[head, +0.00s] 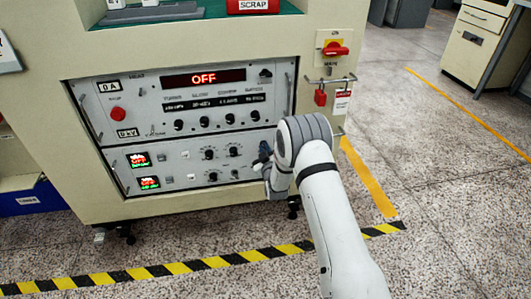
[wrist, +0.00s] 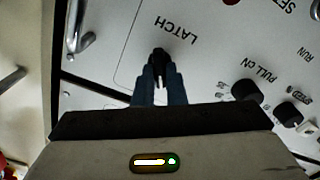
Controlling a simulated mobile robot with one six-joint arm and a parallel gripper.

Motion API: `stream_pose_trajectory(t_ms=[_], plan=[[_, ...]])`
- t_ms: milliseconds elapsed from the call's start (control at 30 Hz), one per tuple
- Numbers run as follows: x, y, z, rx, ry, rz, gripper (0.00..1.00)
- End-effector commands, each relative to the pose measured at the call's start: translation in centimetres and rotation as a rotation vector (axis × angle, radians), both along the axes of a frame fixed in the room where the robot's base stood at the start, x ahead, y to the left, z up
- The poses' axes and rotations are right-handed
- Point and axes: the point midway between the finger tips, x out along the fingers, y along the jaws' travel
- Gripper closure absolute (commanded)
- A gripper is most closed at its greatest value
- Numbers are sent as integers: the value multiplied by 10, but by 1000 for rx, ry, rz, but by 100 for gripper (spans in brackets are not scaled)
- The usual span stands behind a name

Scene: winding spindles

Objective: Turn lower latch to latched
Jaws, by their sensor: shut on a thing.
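The lower latch is a small dark knob (wrist: 159,56) under a "LATCH" label, which reads upside down in the wrist view. My gripper (wrist: 159,78) is shut on it, with a blue-grey finger on each side. In the head view my gripper (head: 264,164) is at the right end of the lower grey panel (head: 190,172). There my wrist and fingers cover most of the latch, and I cannot tell its turn angle. In the wrist view the fingers hide the latch's lower part.
Other black knobs, one marked "PULL ON" (wrist: 246,91), sit right of the latch in the wrist view. A metal handle (wrist: 77,30) stands out at left. The upper panel (head: 180,105) reads OFF. A red padlock (head: 320,97) hangs at right. Speckled floor (head: 440,230) is clear at right.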

Motion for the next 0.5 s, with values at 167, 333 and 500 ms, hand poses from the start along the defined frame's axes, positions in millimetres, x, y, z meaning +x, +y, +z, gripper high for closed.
stream_pose_trajectory(t_ms=[167,333,500], plan=[[0,1,-2,-159,-48,0,100],[0,1,-2,-314,-93,0,100],[0,2,-3,-469,-136,1,100]])
